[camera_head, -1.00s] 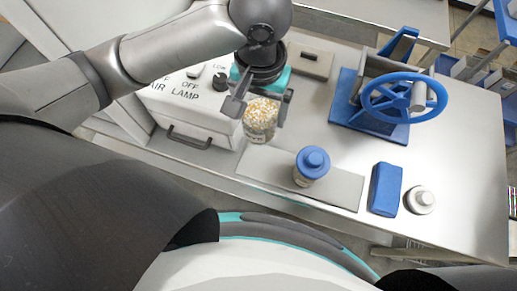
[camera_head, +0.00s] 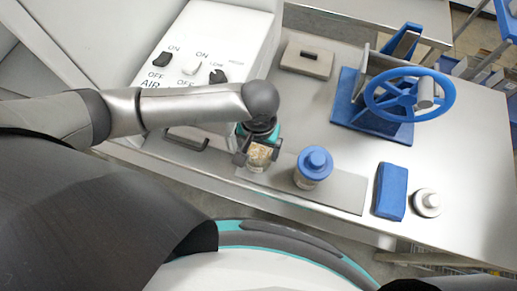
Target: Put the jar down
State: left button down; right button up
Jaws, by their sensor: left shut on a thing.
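The jar (camera_head: 259,158), clear with pale and orange bits inside, is in the grip of my left gripper (camera_head: 259,152). Its lower part is over the left end of the grey mat (camera_head: 335,191); I cannot tell if its base touches the mat. The gripper's fingers are on both sides of the jar, and the wrist hides its top. A second jar with a blue lid (camera_head: 314,166) stands upright on the mat just to the right. My right gripper does not show.
A white control box (camera_head: 215,50) with switches stands behind the arm. A blue handwheel device (camera_head: 408,95), a grey block with a slot (camera_head: 307,59), a blue block (camera_head: 391,191) and a small silver round weight (camera_head: 427,203) stand on the steel table (camera_head: 460,165).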

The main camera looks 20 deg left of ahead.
pick_arm(q)
jog(key=shift+f, duration=0.4)
grip_release()
jog(key=shift+f, duration=0.15)
notch_tip(320, 180, up, 12)
jog(key=p, duration=0.2)
jog(key=shift+r, duration=0.2)
dwell(0.4)
